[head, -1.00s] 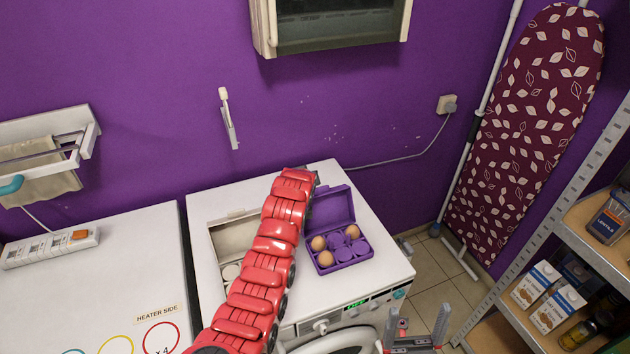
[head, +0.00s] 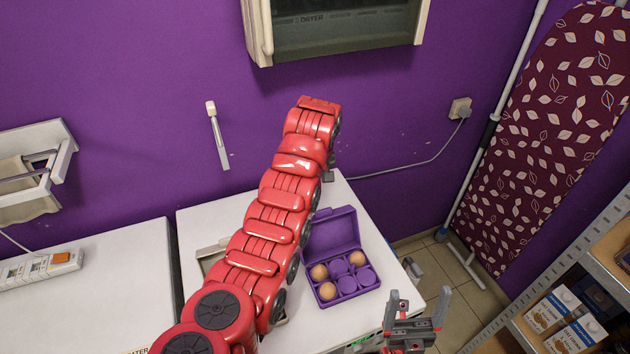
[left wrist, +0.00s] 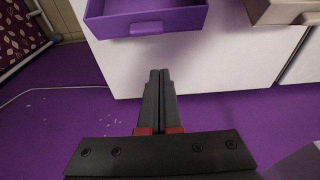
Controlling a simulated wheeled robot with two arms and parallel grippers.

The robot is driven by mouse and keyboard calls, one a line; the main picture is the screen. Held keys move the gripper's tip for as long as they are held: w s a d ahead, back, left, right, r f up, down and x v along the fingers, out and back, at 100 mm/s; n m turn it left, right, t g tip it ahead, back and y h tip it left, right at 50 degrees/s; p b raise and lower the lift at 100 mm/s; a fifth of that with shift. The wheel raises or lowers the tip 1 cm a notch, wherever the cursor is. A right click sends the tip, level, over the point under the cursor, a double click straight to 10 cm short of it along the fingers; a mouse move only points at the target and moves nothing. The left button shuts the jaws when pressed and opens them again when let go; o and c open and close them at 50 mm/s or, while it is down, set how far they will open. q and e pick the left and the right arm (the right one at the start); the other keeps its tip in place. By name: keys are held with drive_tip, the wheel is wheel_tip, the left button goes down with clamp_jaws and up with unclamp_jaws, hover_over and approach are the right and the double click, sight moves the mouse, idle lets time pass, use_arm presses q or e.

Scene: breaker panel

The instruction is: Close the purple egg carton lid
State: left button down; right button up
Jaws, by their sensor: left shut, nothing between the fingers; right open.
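The purple egg carton (head: 345,287) sits on the white appliance top with its lid (head: 332,230) standing open at the back. Three brown eggs show in it, and the other cups look empty. In the left wrist view my left gripper (left wrist: 160,72) is shut and empty, behind the carton. The purple lid (left wrist: 145,22) shows beyond its fingertips, apart from them. My right gripper (head: 420,292) is open and empty, in front of the appliance's right side, lower right of the carton.
A cream carton (left wrist: 285,10) stands beside the purple one, mostly hidden by my arm in the head view. The purple wall (head: 390,100) is close behind the appliance (head: 395,250). A wall cabinet (head: 340,30) hangs above. A shelf (head: 600,255) stands at right.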

use_arm(q)
drive_tip(key=f+p, duration=0.2)
drive_tip(key=p, duration=0.1)
drive_tip(key=s+f+p, duration=0.1)
drive_tip(key=f+p, duration=0.1)
drive_tip(key=p, duration=0.1)
drive_tip(key=f+p, duration=0.2)
drive_tip(key=p, duration=0.2)
drive_tip(key=shift+s+d+f, duration=0.2)
drive_tip(key=shift+s+d, duration=0.15)
idle(0.3)
drive_tip(key=shift+w, duration=0.1)
idle(0.3)
